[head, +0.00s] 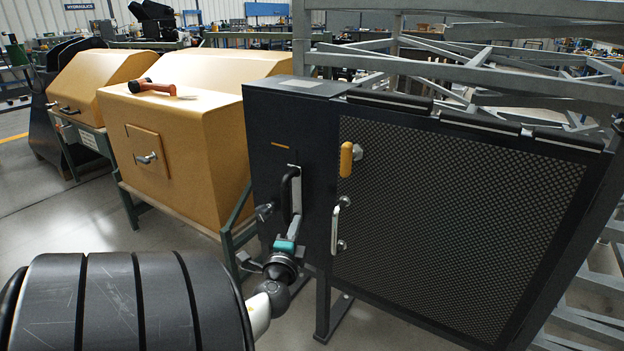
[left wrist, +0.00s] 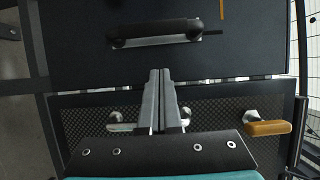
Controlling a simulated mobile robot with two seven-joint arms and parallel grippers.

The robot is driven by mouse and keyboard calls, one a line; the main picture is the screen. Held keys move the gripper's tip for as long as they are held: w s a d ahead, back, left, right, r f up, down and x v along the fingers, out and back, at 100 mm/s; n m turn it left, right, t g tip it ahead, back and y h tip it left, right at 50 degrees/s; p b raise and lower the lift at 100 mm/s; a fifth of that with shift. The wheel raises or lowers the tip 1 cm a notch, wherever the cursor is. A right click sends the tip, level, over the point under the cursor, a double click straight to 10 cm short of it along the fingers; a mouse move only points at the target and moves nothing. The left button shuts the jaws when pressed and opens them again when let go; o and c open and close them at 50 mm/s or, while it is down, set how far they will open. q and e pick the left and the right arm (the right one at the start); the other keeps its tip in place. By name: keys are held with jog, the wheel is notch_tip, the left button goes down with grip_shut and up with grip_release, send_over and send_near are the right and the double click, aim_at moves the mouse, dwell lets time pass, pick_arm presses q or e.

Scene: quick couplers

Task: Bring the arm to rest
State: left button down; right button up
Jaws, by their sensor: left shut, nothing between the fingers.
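My left gripper (head: 296,222) is in front of the dark cabinet (head: 268,125), close to its black handle (head: 287,190). In the left wrist view its two grey fingers (left wrist: 160,73) are together with nothing between them. The black handle (left wrist: 155,32) lies just beyond the fingertips there; I see no grip on it. My right gripper is in neither view.
A perforated door (head: 450,215) beside the handle panel carries a yellow lever (head: 346,160) and a chrome handle (head: 335,225). A yellow housing (head: 195,130) stands left, with an orange-handled tool (head: 155,87) on top. Grey metal frames (head: 480,75) stand behind. Open floor lies at left.

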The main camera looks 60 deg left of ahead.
pick_arm(q)
jog(key=s, duration=0.1)
jog(key=s+a, duration=0.1)
jog(key=s, duration=0.3)
jog(key=shift+a+b, duration=0.3)
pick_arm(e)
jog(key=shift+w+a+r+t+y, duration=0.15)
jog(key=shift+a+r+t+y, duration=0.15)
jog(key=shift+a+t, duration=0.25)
